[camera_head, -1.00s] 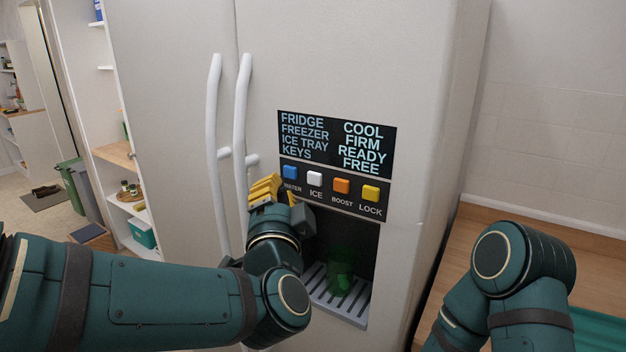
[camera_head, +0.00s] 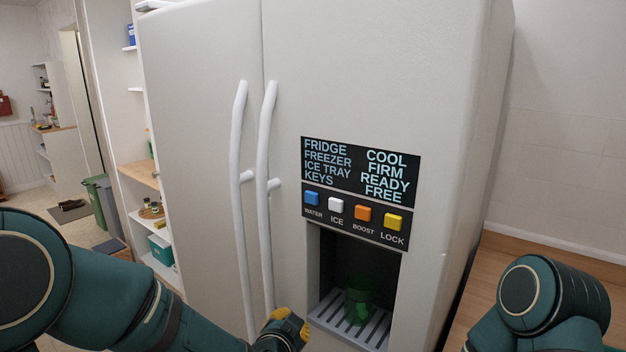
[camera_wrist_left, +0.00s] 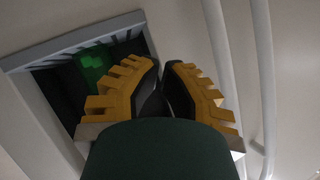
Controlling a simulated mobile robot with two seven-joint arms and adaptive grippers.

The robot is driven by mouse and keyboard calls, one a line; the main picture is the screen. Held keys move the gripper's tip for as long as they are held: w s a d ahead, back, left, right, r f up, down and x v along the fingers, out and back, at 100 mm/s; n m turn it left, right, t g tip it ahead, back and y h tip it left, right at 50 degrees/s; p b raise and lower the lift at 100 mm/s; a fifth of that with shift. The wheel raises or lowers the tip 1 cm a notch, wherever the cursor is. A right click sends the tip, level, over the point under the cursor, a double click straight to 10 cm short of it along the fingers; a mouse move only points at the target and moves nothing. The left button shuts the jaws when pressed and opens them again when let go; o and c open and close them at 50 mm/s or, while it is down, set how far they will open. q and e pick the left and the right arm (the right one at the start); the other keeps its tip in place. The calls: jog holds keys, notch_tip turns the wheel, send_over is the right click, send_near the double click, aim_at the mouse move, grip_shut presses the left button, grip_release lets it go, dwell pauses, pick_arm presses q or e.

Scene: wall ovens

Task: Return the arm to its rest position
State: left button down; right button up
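My left gripper (camera_head: 288,326) is low in front of the fridge, at the bottom edge of the head view, left of the dispenser recess. Its yellow fingers (camera_wrist_left: 163,72) nearly meet at the tips in the left wrist view, with nothing seen between them. It looks shut and empty. My left arm comes in from the lower left. My right arm is bent at the lower right; its gripper is out of view.
The fridge (camera_head: 385,75) has two white handles and a panel with blue, white, orange and yellow buttons. A green glass (camera_head: 359,300) stands on the dispenser grille; green also shows in the wrist view (camera_wrist_left: 93,66). A wooden counter lies right; shelves (camera_head: 140,172) stand left.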

pick_arm(q)
jog(key=s+a+f+n+g, duration=0.2)
jog(key=s+f, duration=0.4)
jog(key=f, duration=0.3)
jog(key=s+a+f+n+g, duration=0.2)
jog(key=s+f+n+g, duration=0.2)
jog(key=s+f, duration=0.3)
jog(key=s+a+f+n+g+h, duration=0.1)
jog(key=s+f+n+g, duration=0.3)
jog(key=f, duration=0.6)
jog(key=s+g, duration=0.1)
jog(key=s, duration=0.1)
jog(key=shift+s+a+f+g, duration=0.3)
jog(key=shift+s+a+f, duration=0.05)
jog(key=shift+a, duration=0.05)
